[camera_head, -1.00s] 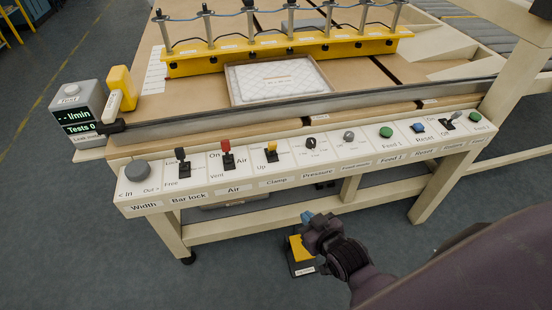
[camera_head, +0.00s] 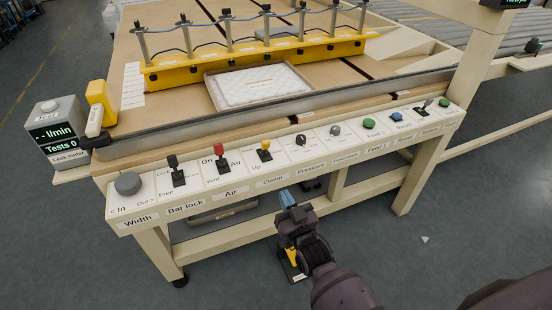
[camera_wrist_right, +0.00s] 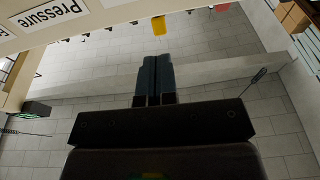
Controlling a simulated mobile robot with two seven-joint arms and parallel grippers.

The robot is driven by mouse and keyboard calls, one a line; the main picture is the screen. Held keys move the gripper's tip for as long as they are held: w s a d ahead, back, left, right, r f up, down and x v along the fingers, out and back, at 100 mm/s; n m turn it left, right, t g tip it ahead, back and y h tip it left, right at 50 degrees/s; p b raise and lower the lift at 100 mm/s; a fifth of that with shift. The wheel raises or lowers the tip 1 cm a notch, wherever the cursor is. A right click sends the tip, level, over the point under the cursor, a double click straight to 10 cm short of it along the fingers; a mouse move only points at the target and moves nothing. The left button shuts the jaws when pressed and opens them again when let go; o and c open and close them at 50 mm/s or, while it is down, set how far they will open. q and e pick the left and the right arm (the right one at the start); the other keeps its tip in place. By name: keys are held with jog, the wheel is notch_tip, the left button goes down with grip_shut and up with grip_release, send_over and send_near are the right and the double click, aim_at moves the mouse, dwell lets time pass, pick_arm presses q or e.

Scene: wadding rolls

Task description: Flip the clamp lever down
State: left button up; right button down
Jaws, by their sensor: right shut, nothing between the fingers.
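The clamp lever (camera_head: 264,147) has a yellow knob and stands raised on the sloping control panel (camera_head: 236,181), beside the word "Up" and above the label "Clamp". My right gripper (camera_head: 287,197) is in front of and below the panel, apart from the lever, with its blue fingertips pointing toward the panel. Its fingers are together and empty. The right wrist view shows the closed fingers (camera_wrist_right: 155,75) and the "Pressure" label (camera_wrist_right: 50,14). A yellow piece shows at the top there; I cannot tell whether it is the lever. My left gripper is out of view.
The red air lever (camera_head: 220,153) and black bar lock lever (camera_head: 175,167) stand left of the clamp lever. The pressure knob (camera_head: 301,139) is to its right. A framed white pad (camera_head: 258,85) lies on the table behind. Space in front of the panel is open.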

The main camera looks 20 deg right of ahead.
jog(key=shift+s+d+r+t, duration=0.2)
jog(key=shift+s+r+t, duration=0.4)
jog(key=shift+r+t, duration=0.1)
send_near(266, 146)
jog(key=x, duration=0.7)
jog(key=shift+w+b, duration=0.25)
jog(key=shift+b, duration=0.15)
